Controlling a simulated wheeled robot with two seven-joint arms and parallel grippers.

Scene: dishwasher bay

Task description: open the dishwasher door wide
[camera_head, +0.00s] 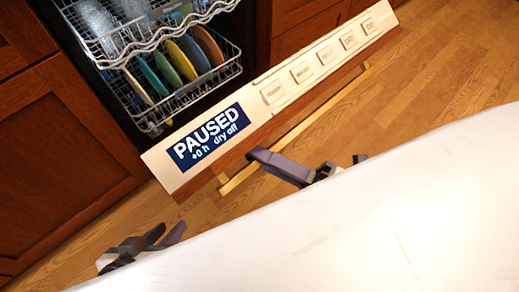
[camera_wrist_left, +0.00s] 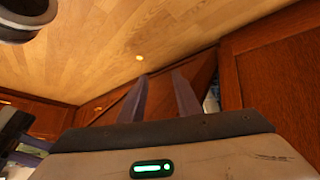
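The dishwasher door (camera_head: 288,92) is partly open in the head view, its top edge with buttons and a "PAUSED" display (camera_head: 209,137) facing up. A pale handle bar (camera_head: 300,128) runs along its wooden front. My left gripper (camera_head: 168,234) is at the lower left, apart from the door. In the left wrist view its two fingers (camera_wrist_left: 159,90) are spread with nothing between them. My right gripper (camera_head: 280,166) is near the handle bar, one dark finger overlapping it in the picture. Contact is unclear, and my white body hides part of this gripper.
Inside the dishwasher, an upper rack (camera_head: 150,35) holds glasses and a lower rack (camera_head: 225,72) holds several colored plates. Wooden cabinets (camera_head: 60,150) flank the opening. The wood floor (camera_head: 440,75) is clear in front and to the right.

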